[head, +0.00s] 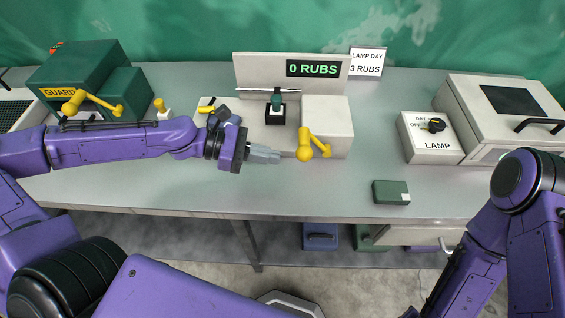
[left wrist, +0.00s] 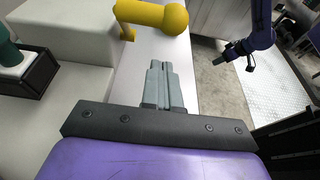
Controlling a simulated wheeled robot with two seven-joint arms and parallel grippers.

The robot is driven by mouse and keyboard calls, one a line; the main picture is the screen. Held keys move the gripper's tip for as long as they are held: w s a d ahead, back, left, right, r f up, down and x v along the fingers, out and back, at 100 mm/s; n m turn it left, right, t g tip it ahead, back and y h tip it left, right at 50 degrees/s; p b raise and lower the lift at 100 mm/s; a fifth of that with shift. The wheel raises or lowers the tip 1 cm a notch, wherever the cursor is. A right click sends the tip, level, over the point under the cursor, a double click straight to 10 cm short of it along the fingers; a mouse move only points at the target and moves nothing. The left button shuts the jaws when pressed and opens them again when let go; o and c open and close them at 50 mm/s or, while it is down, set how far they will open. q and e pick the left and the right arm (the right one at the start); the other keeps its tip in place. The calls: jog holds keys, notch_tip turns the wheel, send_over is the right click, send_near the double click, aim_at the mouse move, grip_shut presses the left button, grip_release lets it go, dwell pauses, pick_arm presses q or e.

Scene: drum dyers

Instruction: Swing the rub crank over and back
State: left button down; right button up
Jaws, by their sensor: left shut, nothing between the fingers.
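The yellow rub crank (head: 305,146) is on the front of the white block at the right of the rub tester (head: 326,118). Its round knob points toward me, and a thinner yellow arm runs to the right. The tester's display (head: 313,69) reads 0 RUBS. My left gripper (head: 272,155) is shut and empty, just left of the crank knob and apart from it. In the left wrist view the crank (left wrist: 160,16) lies beyond my left fingertips (left wrist: 158,66). My right gripper (left wrist: 240,56) shows small and dark in the left wrist view, low beside the table; its fingers are unclear.
A green box marked GUARD (head: 85,75) with a yellow handle stands left. A LAMP box (head: 431,136) and a large white cabinet (head: 500,105) stand right. A small green block (head: 391,192) lies near the front edge. The tabletop between crank and LAMP box is clear.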

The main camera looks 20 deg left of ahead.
pick_arm(q)
jog(key=d+r, duration=0.2)
jog(key=d, duration=0.1)
jog(key=shift+w+d, duration=0.1)
jog(key=shift+w, duration=0.3)
pick_arm(e)
jog(key=shift+f, duration=0.2)
pick_arm(q)
jog(key=shift+w+r, duration=0.1)
jog(key=shift+r, duration=0.1)
pick_arm(e)
jog(key=shift+s, duration=0.15)
pick_arm(q)
jog(key=shift+d+r, duration=0.25)
jog(key=shift+r, duration=0.05)
pick_arm(e)
jog(key=shift+s+r, duration=0.1)
jog(key=shift+s, duration=0.35)
